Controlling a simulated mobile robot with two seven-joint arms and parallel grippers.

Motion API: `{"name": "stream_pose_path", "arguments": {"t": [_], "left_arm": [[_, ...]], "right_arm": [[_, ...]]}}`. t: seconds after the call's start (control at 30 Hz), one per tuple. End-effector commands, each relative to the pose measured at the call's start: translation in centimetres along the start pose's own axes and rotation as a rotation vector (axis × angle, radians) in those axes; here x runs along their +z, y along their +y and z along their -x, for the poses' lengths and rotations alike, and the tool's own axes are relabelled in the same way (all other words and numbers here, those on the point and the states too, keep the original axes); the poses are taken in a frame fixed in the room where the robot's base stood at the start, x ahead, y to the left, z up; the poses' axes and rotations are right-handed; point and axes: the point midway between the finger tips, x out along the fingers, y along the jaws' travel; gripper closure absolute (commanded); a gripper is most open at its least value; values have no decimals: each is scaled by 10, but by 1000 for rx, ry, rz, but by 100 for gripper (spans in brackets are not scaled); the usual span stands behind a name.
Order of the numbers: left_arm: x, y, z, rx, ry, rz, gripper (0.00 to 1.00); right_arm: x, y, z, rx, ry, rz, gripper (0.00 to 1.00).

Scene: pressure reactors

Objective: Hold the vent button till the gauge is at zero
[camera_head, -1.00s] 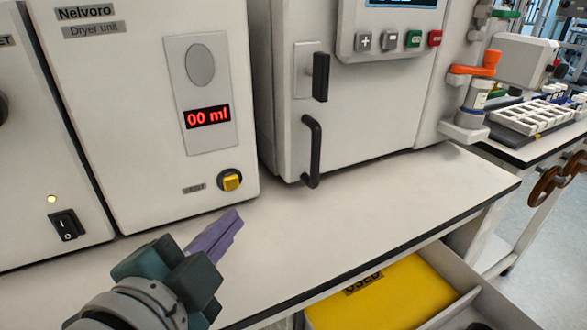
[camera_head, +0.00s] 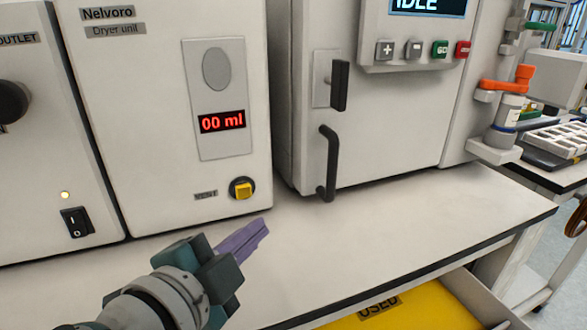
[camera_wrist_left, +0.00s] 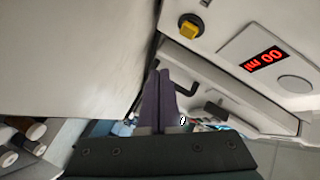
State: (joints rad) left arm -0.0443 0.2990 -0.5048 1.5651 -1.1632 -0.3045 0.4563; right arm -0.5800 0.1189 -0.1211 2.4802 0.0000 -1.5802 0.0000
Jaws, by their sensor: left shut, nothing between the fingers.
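The yellow vent button (camera_head: 242,189) sits in a dark round collar low on the dryer unit (camera_head: 160,150), right of a VENT label (camera_head: 206,195). Above it the red display (camera_head: 222,121) reads "00 ml", with a grey oval above. The button also shows in the left wrist view (camera_wrist_left: 189,30), beside the display (camera_wrist_left: 263,59). My left gripper (camera_head: 262,228) has its purple fingers shut and empty, in front of the unit over the bench, below and right of the button and apart from it. My right gripper is not in view.
A white cabinet with a black handle (camera_head: 328,165) and several buttons stands to the right. A panel with a rocker switch (camera_head: 77,222) is at left. The bench top (camera_head: 400,215) is clear. A drawer with a yellow USED insert (camera_head: 410,312) is open below its front edge.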

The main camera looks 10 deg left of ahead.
Motion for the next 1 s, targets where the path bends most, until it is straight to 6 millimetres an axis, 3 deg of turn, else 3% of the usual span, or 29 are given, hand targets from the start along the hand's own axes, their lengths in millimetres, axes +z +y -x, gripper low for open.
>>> {"name": "stream_pose_path", "arguments": {"t": [0.4, 1.0], "left_arm": [[24, -23, -33, 0, 0, -1, 100], [26, -26, -36, 0, 0, 0, 100]], "right_arm": [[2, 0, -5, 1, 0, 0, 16], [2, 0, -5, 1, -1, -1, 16]]}}
